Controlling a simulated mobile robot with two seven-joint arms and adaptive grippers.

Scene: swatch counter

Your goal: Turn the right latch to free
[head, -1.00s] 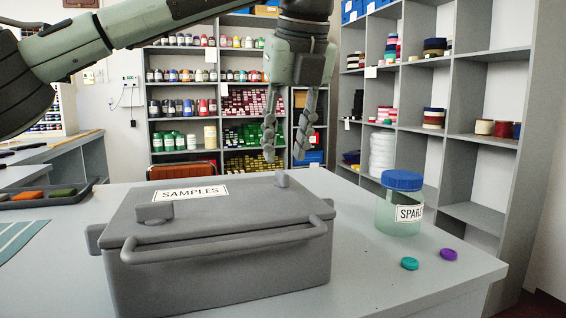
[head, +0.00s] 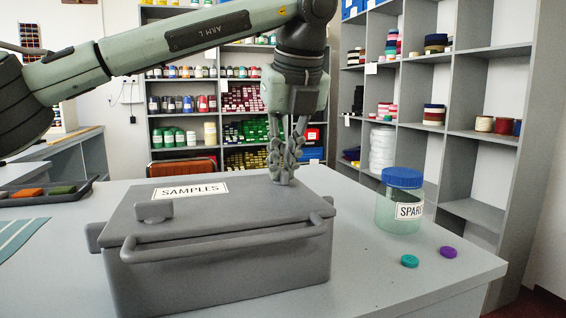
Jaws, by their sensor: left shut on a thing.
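The grey box (head: 220,272) with a SAMPLES label (head: 190,191) stands on the counter, lid down, with a bar handle (head: 225,243) across its front. The left latch (head: 154,210) is a grey block on the lid's left part. My left gripper (head: 283,177) points down at the lid's back right, its fingers closed together around the right latch. The fingers hide nearly all of that latch, so its angle cannot be told. My right gripper is not in view.
A jar with a blue lid (head: 402,178) and a SPARE label stands to the right of the box. A teal button (head: 409,261) and a purple button (head: 448,252) lie in front of it. A tray of coloured swatches (head: 62,190) is at the left. Shelves stand behind.

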